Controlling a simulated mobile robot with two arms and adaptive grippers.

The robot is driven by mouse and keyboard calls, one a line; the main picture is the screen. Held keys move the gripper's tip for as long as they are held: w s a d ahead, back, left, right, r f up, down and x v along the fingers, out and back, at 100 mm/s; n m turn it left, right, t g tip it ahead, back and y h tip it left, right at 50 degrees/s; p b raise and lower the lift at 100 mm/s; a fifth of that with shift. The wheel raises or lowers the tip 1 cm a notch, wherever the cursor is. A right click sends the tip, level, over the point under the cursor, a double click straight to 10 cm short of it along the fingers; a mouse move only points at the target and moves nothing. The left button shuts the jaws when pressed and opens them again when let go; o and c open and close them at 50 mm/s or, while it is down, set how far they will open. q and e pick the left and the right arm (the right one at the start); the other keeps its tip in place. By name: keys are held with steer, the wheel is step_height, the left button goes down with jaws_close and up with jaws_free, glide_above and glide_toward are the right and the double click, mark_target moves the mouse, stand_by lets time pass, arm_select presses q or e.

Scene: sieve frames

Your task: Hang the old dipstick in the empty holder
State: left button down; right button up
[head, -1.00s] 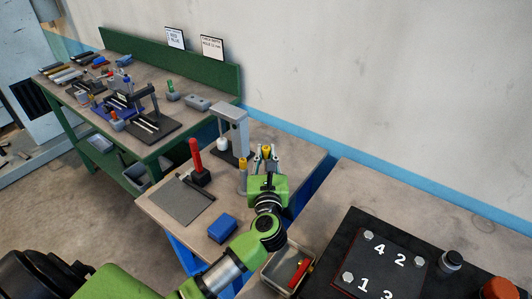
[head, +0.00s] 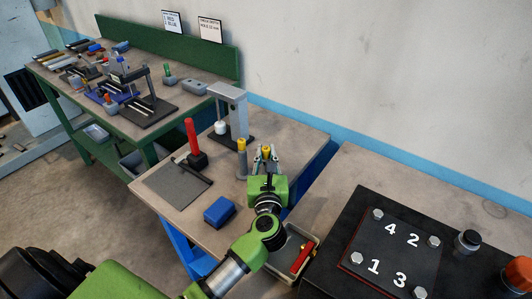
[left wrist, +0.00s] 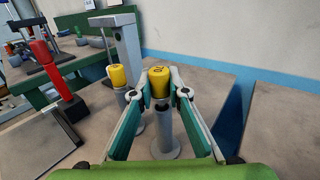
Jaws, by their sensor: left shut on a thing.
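My left gripper (head: 266,155) is shut on the old dipstick by its yellow handle (left wrist: 158,81). A grey, flanged tube holder (left wrist: 165,138) stands below the handle in the left wrist view. Its dark mouth shows just under the handle; I cannot tell whether the rod is inside it. A second dipstick with a yellow handle (left wrist: 118,76) sits upright in another grey holder (left wrist: 121,98), left of the gripper. That handle also shows in the head view (head: 241,145). My right gripper is not in view.
A grey stand (head: 232,108) rises behind the holders. A red-handled tool (head: 190,135), a grey pad (head: 175,185) and a blue box (head: 219,211) are to the left. A tray with a red item (head: 301,258) and a numbered black plate (head: 390,250) are at lower right.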

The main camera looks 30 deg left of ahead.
arm_select(q)
steer(key=shift+f, duration=0.55)
steer(key=c, duration=1.9)
jaws_free()
steer(key=v, duration=1.2)
steer(key=shift+r, duration=0.1)
